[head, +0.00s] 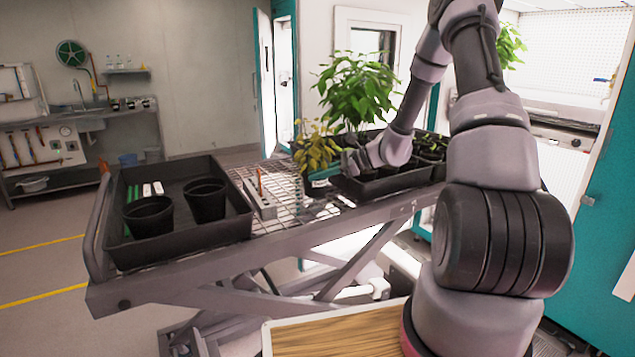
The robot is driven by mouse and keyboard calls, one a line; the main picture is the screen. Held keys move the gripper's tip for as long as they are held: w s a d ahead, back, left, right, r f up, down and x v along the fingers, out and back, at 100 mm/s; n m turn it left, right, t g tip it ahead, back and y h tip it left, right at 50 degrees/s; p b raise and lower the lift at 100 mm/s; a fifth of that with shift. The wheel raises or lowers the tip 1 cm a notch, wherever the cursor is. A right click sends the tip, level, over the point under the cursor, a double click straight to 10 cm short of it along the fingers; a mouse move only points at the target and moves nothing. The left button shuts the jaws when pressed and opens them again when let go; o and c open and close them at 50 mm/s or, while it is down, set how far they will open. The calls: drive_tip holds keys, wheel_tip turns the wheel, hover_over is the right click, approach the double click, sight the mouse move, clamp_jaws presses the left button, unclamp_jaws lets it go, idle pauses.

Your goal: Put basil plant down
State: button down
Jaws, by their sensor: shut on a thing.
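A potted plant with yellow-green leaves (317,150), which I take for the basil plant, is upright at the left end of the right tray. Its pot (319,186) shows a pale patch low down. My gripper (347,162) reaches in from the right, beside this plant, and is shut on it as far as I can tell. Leaves and my wrist hide the fingertips' contact. The pot is at the wire-mesh top (270,217); I cannot tell whether it touches it.
The right tray (375,190) holds several small plants. A tall green plant (355,88) rises behind my gripper. The left tray (120,255) holds two black pots (205,200). A grey block (261,203) stands on the mesh, with some bare mesh beside it.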

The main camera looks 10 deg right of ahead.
wheel_tip(320, 180, down, 2)
drive_tip(key=shift+f, duration=0.1)
drive_tip(key=c, duration=0.9)
unclamp_jaws()
drive_tip(key=shift+d, duration=0.15)
drive_tip(key=v, duration=1.2)
drive_tip(key=s+a+r+n+g+h, duration=0.1)
drive_tip(key=s+a+r+n+h, duration=0.25)
drive_tip(key=s+r, duration=0.3)
drive_tip(key=s+a+r+n+g+h, duration=0.1)
drive_tip(key=s+a+r+n+h, duration=0.15)
drive_tip(key=s+r+n, duration=0.35)
drive_tip(key=shift+s+d+r+n+t+h, duration=0.2)
drive_tip(key=shift+s+r+n+t+h, duration=0.65)
drive_tip(key=shift+s+r, duration=1.25)
drive_tip(key=shift+s+d+r+n+t+h, duration=0.2)
drive_tip(key=shift+s+r+n+t+h, duration=0.6)
drive_tip(key=shift+s+r, duration=1.3)
drive_tip(key=shift+s+d+r+n+t+h, duration=0.2)
drive_tip(key=shift+s+r+n+t+h, duration=0.75)
drive_tip(key=shift+s, duration=1.75)
drive_tip(key=shift+r+g+y, duration=0.3)
drive_tip(key=shift+r, duration=0.15)
